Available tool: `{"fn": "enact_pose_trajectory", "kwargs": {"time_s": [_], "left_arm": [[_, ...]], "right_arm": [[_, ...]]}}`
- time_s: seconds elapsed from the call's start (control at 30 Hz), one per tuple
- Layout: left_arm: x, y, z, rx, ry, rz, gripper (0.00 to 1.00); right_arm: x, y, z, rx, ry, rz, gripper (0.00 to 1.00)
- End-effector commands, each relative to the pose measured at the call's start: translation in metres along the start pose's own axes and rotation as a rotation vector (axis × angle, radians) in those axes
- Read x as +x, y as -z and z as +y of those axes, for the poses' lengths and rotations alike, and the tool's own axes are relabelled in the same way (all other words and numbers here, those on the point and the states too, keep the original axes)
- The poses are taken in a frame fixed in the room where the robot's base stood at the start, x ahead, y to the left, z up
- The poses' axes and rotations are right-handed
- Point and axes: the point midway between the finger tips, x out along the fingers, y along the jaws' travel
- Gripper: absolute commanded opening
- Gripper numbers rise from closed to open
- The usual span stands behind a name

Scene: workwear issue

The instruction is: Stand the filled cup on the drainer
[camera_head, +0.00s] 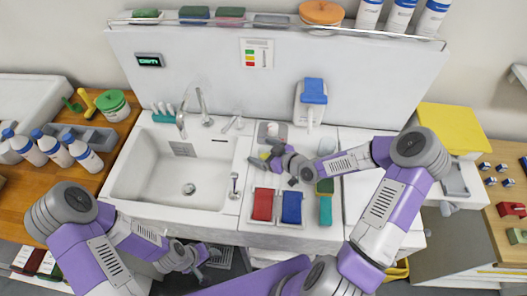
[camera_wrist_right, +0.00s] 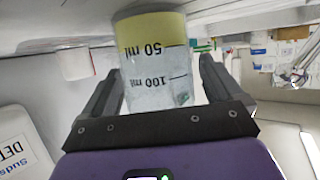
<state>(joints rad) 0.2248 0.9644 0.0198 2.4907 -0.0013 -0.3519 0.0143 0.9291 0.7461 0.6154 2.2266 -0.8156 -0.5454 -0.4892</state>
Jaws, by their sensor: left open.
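A clear cup (camera_wrist_right: 160,80) with 50 ml and 100 ml marks shows in the right wrist view, with a yellow band at its end farthest from the gripper. My right gripper (camera_wrist_right: 158,85) has a finger on each side, closed on it. In the head view my right gripper (camera_head: 268,158) is low over the counter right of the sink, with a small yellow patch at its fingers. My left gripper (camera_head: 205,262) is open and empty, low in front of the sink cabinet. I cannot tell for sure which thing is the drainer; a small grey tray (camera_head: 264,138) lies behind my right gripper.
The white sink (camera_head: 160,180) is left of my right gripper. Red (camera_head: 262,204) and blue (camera_head: 291,207) cloths and a teal-handled brush (camera_head: 325,208) lie in front of it. A dispenser (camera_head: 311,108) stands at the back wall. Bottles (camera_head: 82,152) stand on the left wooden counter.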

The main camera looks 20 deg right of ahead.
Motion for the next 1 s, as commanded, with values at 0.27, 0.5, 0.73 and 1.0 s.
{"fn": "enact_pose_trajectory", "kwargs": {"time_s": [0.27, 0.5, 0.73, 1.0], "left_arm": [[-0.002, 0.000, 0.001, 0.000, 0.000, 0.000, 0.62], [-0.007, 0.000, 0.003, 0.000, 0.000, 0.000, 0.62], [-0.018, -0.001, 0.007, 0.000, 0.000, 0.000, 0.62], [-0.026, -0.001, 0.010, 0.000, 0.000, 0.000, 0.62]], "right_arm": [[-0.001, 0.002, 0.000, 0.000, 0.000, 0.000, 0.93], [-0.036, 0.003, 0.002, 0.001, -0.006, -0.004, 0.93], [-0.086, 0.005, 0.002, -0.001, -0.005, -0.003, 0.93], [-0.119, 0.004, 0.001, 0.000, -0.002, -0.001, 0.93]]}}
